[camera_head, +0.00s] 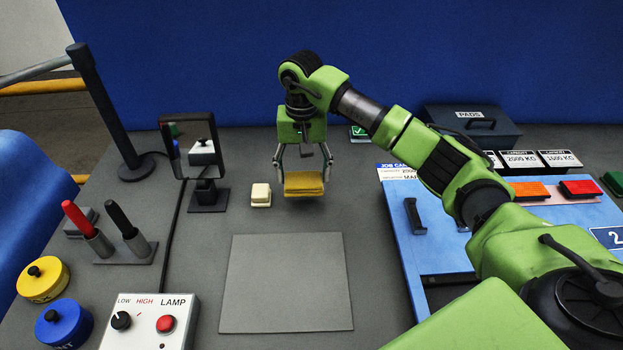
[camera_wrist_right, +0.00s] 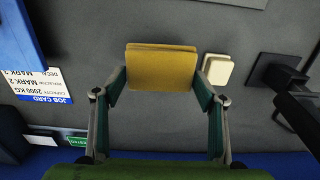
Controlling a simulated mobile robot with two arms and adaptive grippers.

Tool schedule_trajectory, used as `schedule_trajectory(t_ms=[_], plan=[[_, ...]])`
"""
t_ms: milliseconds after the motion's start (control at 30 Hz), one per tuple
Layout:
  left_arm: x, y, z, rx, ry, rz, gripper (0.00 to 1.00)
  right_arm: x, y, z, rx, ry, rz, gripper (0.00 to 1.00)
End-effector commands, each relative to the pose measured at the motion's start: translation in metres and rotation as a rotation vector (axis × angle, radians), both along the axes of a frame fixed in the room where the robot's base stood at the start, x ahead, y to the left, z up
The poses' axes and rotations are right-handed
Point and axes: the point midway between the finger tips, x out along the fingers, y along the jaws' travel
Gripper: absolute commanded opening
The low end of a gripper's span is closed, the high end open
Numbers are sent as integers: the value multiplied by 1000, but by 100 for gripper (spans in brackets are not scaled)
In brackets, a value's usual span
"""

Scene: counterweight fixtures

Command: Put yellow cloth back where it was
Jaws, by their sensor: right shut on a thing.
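The yellow cloth (camera_head: 304,183) is a folded pad held between the fingers of my right gripper (camera_head: 304,172). It hangs a little above the grey table, behind the grey mat, with a shadow under it. In the right wrist view the cloth (camera_wrist_right: 161,68) fills the space between the fingertips of the right gripper (camera_wrist_right: 161,88). A cream block (camera_head: 261,195) lies just left of the cloth; it also shows in the right wrist view (camera_wrist_right: 218,69). My left gripper is not in view.
A flat grey mat (camera_head: 286,285) lies bare at the front middle. A mirror stand (camera_head: 208,196) is at the left. A lamp control box (camera_head: 150,322) is at the front left. A blue case (camera_head: 400,230) and a dark PADS box (camera_head: 470,125) are at the right.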

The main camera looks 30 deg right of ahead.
Motion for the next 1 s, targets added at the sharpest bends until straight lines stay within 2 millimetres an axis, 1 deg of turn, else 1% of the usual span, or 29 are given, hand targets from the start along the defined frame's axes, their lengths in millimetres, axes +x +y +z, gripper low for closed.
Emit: schedule_trajectory(t_ms=[33,100,267,367,400,500,600,933,967,1000], plan=[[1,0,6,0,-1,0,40,2,-6,-6,2,2,-4,48],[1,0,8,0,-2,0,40,4,-13,-14,1,0,-3,48],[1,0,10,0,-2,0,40,8,-20,-25,2,-2,-1,48],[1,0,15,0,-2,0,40,9,-28,-34,2,1,-4,47],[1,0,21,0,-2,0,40,9,-27,-38,2,2,-1,47],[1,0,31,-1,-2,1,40,8,-26,-53,4,2,0,48],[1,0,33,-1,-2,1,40,9,-27,-62,2,-1,-2,48],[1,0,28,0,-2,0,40,10,-27,-67,0,-4,-1,47],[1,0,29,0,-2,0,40,10,-27,-67,1,-4,-1,70],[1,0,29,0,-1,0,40,10,-27,-66,2,-3,-1,80]])
